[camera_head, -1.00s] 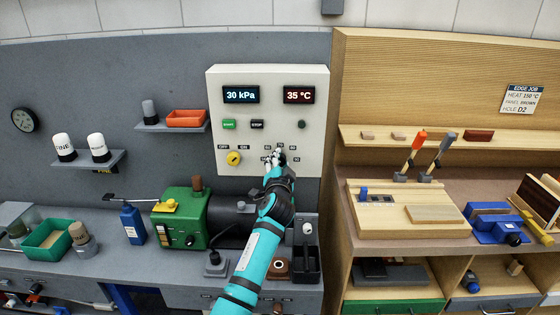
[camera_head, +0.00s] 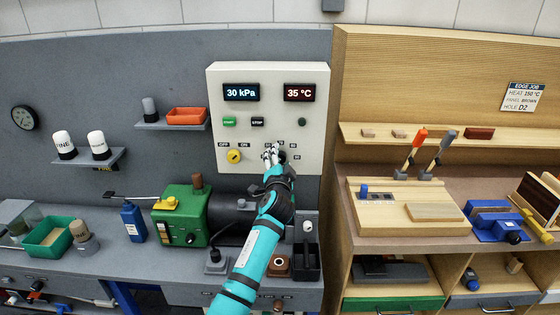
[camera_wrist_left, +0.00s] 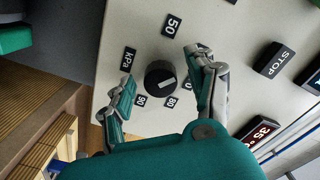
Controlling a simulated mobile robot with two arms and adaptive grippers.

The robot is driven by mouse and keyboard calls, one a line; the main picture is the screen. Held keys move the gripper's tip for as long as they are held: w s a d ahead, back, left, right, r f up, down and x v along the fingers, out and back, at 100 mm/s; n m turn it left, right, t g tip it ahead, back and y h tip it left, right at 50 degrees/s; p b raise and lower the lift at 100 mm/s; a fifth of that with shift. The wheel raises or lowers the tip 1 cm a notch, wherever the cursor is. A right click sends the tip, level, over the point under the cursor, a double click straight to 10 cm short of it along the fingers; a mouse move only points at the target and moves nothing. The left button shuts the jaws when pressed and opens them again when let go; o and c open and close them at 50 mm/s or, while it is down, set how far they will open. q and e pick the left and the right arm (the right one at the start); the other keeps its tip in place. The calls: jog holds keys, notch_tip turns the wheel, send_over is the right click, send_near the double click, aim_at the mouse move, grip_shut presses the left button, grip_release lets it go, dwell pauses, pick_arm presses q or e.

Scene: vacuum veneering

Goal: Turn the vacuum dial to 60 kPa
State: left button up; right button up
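The vacuum dial (camera_wrist_left: 160,78) is a round black knob with a pale pointer mark on a cream control panel (camera_head: 310,80). Printed labels, including "50" and "kPa", surround it in the left wrist view. The panel's vacuum display (camera_head: 241,93) reads 30 kPa. My left gripper (camera_wrist_left: 163,68) is open, with a finger on either side of the dial; I see gaps between the fingers and the knob. In the head view the left gripper (camera_head: 272,153) is in front of the panel and partly hides the dial and its labels. My right gripper is not in view.
The panel also carries a temperature display (camera_head: 299,93) at 35 °C, a green START button (camera_head: 229,122), a black STOP button (camera_head: 257,122) and a yellow OFF/ON switch (camera_head: 233,156). A green pump (camera_head: 182,218) and a blue bottle (camera_head: 133,222) stand on the bench below.

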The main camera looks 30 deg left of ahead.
pick_arm(q)
jog(key=shift+d, duration=0.1)
jog(key=v, duration=1.2)
